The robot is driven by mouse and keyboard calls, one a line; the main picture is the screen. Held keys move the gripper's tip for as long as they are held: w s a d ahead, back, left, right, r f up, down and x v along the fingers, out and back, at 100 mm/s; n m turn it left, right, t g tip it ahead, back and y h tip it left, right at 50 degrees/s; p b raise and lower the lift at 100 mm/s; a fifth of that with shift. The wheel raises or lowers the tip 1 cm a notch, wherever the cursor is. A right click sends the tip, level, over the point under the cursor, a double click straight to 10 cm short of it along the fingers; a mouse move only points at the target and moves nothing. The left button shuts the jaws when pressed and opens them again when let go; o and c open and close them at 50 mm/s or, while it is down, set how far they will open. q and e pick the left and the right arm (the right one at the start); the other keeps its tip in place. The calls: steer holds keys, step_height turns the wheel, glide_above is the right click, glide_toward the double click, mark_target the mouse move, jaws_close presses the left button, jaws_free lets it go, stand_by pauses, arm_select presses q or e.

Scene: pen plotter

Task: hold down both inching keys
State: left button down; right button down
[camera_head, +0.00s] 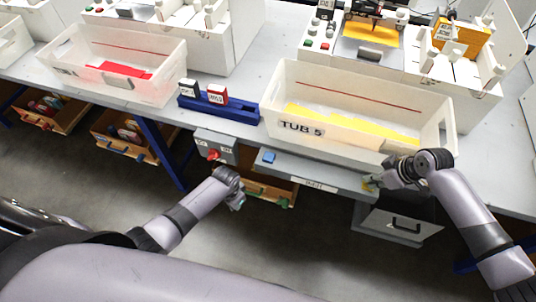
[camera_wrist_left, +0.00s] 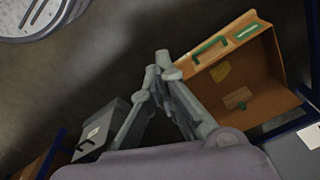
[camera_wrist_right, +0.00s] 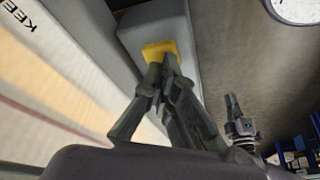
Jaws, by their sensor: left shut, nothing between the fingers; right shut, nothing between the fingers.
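A blue key (camera_head: 268,157) sits on the left part of the grey ledge (camera_head: 300,172) below TUB 5. Nothing touches it. A yellow key (camera_head: 368,187) is at the ledge's right end and also shows in the right wrist view (camera_wrist_right: 158,48). My right gripper (camera_head: 375,181) is shut and empty, its fingertips (camera_wrist_right: 162,60) at the yellow key; whether they press it I cannot tell. My left gripper (camera_head: 238,204) is shut and empty, apart from the blue key, lower and left of it. Its closed tips (camera_wrist_left: 158,70) show in the left wrist view.
TUB 5 (camera_head: 345,132), holding yellow sheets, stands behind the ledge. A grey box with a red knob (camera_head: 215,147) hangs left of the blue key. An open drawer with a green handle (camera_wrist_left: 210,47) is near my left gripper. A blue rack (camera_head: 238,112) holds stamps.

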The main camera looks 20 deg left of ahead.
arm_select(q)
steer(key=w+d+r+m, duration=0.1)
steer(key=w+r, duration=0.3)
steer(key=r, duration=0.2)
steer(key=w+r+m, duration=0.1)
steer(key=w+r, duration=0.2)
steer(key=r, duration=0.3)
step_height(320, 180, up, 15)
steer(key=m+h, duration=0.2)
steer(key=m, duration=0.3)
glide_above(270, 156)
steer(key=shift+a+f, duration=0.15)
steer(key=shift+f, duration=1.45)
steer(key=shift+a+f, duration=0.15)
steer(key=shift+f, duration=1.4)
steer(key=shift+f, duration=0.25)
steer(key=shift+f, duration=0.65)
steer(key=shift+s+f, duration=0.1)
steer(key=shift+f, duration=0.05)
